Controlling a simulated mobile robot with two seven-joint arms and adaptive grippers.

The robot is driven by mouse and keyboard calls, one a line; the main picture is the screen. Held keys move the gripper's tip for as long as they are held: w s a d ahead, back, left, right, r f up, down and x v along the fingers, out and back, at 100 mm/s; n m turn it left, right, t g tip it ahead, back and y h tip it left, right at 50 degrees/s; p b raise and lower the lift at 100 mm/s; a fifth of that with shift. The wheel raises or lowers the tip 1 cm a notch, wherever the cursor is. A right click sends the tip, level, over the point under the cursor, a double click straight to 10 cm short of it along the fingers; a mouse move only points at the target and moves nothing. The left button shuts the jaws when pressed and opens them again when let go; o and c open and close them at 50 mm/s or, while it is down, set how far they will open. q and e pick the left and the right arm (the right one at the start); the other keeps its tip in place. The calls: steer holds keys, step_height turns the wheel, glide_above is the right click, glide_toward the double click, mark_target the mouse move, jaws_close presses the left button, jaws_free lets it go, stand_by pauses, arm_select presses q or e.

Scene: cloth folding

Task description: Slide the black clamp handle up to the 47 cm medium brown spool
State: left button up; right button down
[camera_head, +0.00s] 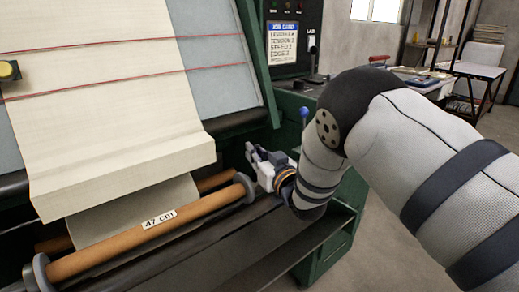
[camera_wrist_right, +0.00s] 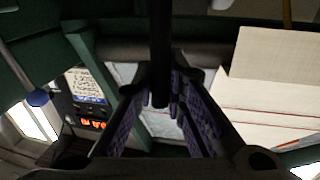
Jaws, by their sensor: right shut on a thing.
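The medium brown spool (camera_head: 105,251) with a "47 cm" label lies across the front of the machine in the head view, grey flanges at its ends. My right gripper (camera_head: 255,158) is just beyond the spool's right end, beside the green machine frame. In the right wrist view my right gripper (camera_wrist_right: 168,90) has its two fingers on either side of a black bar, which looks like the clamp handle (camera_wrist_right: 160,40). It is shut on this handle. In the head view I cannot make out the handle clearly at the gripper. My left gripper is not in view.
Cream cloth (camera_head: 120,110) hangs over the machine above the spool. Another brown roller (camera_head: 216,180) lies behind the spool. A blue-knobbed lever (camera_head: 303,115) and a control panel (camera_head: 284,40) stand beyond my right gripper. A dark ledge (camera_head: 225,235) runs in front.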

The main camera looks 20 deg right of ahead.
steer(key=shift+a+f, duration=0.15)
steer(key=c, duration=1.6)
jaws_free()
steer(key=shift+s, duration=0.15)
steer(key=s+d, duration=0.1)
steer(key=s, duration=1)
steer(key=shift+s+d, duration=0.35)
steer(key=shift+d, duration=0.05)
